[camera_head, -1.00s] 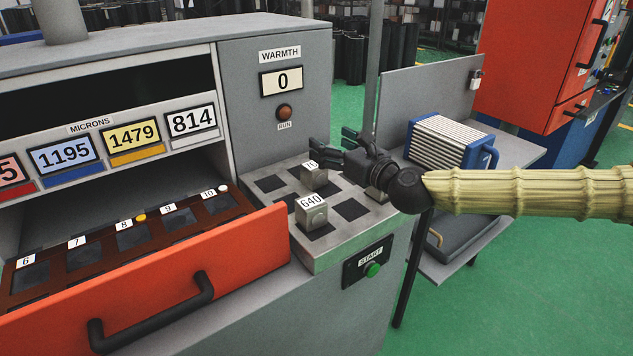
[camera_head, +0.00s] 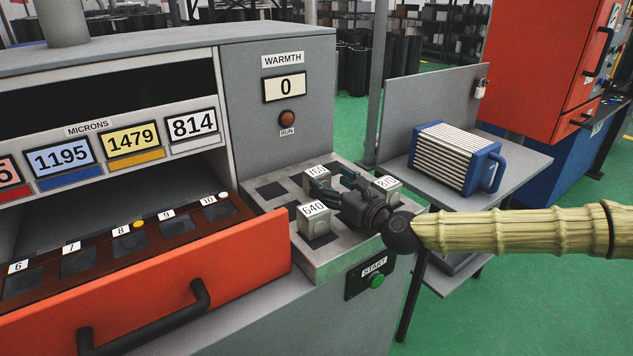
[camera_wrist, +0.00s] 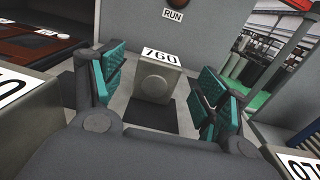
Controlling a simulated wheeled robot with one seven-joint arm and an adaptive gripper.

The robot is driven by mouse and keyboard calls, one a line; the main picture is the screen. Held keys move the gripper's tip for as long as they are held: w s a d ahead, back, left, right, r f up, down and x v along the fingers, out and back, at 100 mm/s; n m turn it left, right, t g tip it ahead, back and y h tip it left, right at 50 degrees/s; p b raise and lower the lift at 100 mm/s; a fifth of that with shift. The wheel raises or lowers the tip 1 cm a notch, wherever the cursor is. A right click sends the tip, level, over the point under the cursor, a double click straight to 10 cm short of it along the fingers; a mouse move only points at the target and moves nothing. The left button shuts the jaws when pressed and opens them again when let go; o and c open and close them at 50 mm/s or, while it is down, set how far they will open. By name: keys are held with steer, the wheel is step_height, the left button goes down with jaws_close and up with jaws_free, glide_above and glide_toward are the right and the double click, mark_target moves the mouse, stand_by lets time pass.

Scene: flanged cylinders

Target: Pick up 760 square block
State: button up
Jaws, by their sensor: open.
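The 760 square block (camera_head: 316,176) is a grey metal cube with a white number label on top. It stands on the tray at the back, its label partly covered by my gripper in the head view. In the wrist view the 760 block (camera_wrist: 154,84) is upright, straight ahead, framed between my fingers with a gap on each side. My gripper (camera_head: 335,184) is open and empty, low over the tray with its fingers toward the block. The wrist view also shows my gripper (camera_wrist: 162,84). I cannot tell how far the fingertips reach alongside the block.
The 640 block (camera_head: 314,222) stands in front of my gripper, and another labelled block (camera_head: 388,186) stands behind it to the right. The grey tray (camera_head: 322,262) has dark square pads. An open orange drawer (camera_head: 150,285) lies left. A blue-framed ribbed unit (camera_head: 455,157) sits on the side shelf.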

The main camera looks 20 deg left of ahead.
mark_target(323, 178)
steer(key=shift+x, duration=3.05)
steer(key=shift+r, duration=0.1)
steer(key=c, duration=1.6)
steer(key=shift+r, duration=5)
steer(key=shift+p, duration=0.3)
